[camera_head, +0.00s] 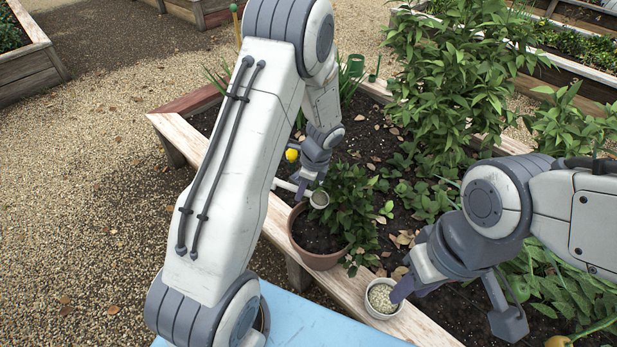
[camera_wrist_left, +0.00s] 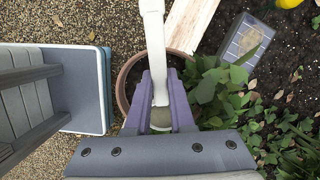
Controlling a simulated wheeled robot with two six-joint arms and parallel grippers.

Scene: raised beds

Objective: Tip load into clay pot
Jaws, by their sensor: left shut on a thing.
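The clay pot (camera_head: 318,262) stands on the bed's wooden edge, with dark soil and a leafy plant in it; its rim shows in the left wrist view (camera_wrist_left: 124,84). My left gripper (camera_head: 308,186) is shut on a white scoop (camera_head: 319,199) over the pot's far side. In the left wrist view the scoop's handle (camera_wrist_left: 154,45) runs out between the purple fingers (camera_wrist_left: 163,105). A white bowl of pale grains (camera_head: 382,299) sits on the wooden edge. My right gripper (camera_head: 405,285) is at the bowl's right rim; its grip is unclear.
The raised bed's edge (camera_head: 430,328) runs diagonally, with tall leafy plants (camera_head: 450,70) behind. A yellow object (camera_head: 291,155) is beyond my left gripper. A small panelled block (camera_wrist_left: 246,40) lies on soil. A light-blue surface (camera_head: 300,322) is in front. Gravel at left is open.

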